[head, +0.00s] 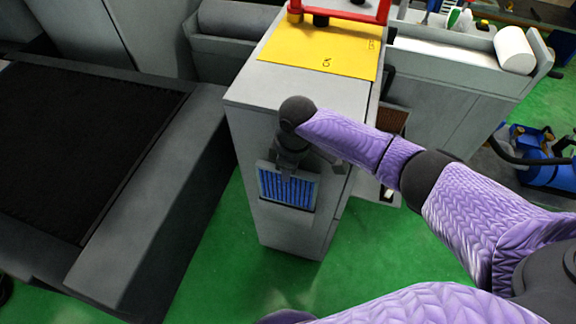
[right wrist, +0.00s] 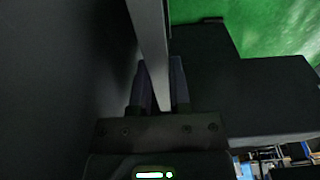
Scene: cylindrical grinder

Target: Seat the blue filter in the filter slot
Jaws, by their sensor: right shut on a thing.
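The blue filter (head: 272,186) has blue pleats in a light grey frame. In the head view it stands upright against the front face of the grey cabinet, at mid height. My right gripper (head: 289,172) is over its upper edge and is shut on it. In the right wrist view the fingers (right wrist: 161,88) pinch a thin grey edge. The filter slot is not visible; the filter and my gripper cover that part of the cabinet face. I cannot tell how deep the filter sits. My left gripper is not in view.
The grey cabinet (head: 290,232) has a yellow top panel (head: 320,52) with a red handle. A large grey machine with a dark bed (head: 80,140) stands close on the left. A blue vacuum-like machine (head: 545,165) is at the right. Green floor is clear in front of the cabinet.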

